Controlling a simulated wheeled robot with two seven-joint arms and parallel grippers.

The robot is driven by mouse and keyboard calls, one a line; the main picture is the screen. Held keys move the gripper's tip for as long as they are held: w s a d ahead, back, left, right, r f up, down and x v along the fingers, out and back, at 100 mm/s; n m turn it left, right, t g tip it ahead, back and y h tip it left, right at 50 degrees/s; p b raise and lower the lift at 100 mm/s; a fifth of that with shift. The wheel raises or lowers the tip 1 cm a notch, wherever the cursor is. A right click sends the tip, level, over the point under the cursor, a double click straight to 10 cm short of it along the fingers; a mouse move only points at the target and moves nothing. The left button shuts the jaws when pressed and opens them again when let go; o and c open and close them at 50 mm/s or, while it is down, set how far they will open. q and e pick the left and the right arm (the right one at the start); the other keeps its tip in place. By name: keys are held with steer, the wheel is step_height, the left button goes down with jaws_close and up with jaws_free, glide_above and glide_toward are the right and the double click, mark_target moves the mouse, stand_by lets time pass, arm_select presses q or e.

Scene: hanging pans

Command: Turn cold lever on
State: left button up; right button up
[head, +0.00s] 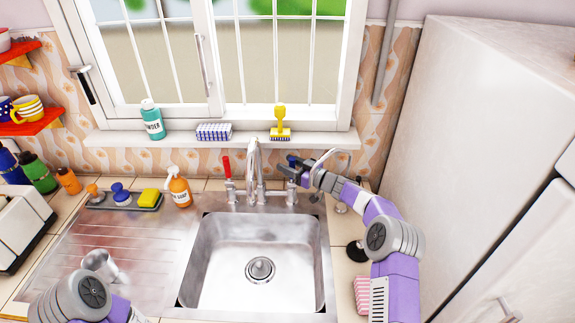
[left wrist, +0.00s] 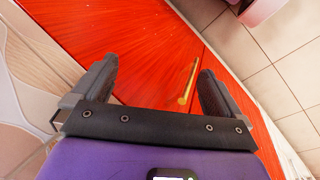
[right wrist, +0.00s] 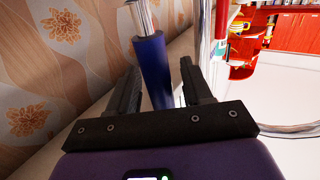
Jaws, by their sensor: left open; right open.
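The cold lever (right wrist: 153,65), with a blue grip on a metal stem, shows in the right wrist view between the two fingers of my right gripper (right wrist: 160,88). The fingers are open on either side of it; I cannot tell if they touch it. In the head view the blue lever (head: 293,159) is partly hidden by my right gripper, right of the metal spout (head: 254,165). The red lever (head: 226,167) stands upright left of the spout. My left gripper (left wrist: 155,85) is open and empty, in front of an orange-red cabinet front (left wrist: 150,45).
The steel sink (head: 205,265) is empty. The white fridge (head: 455,130) stands at the right.

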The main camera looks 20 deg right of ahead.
steer(key=shift+w+a, duration=0.2)
steer(key=shift+a, duration=0.05)
jaws_close()
arm_select(q)
steer(key=shift+f, duration=0.1)
arm_select(e)
steer(key=shift+d, duration=0.1)
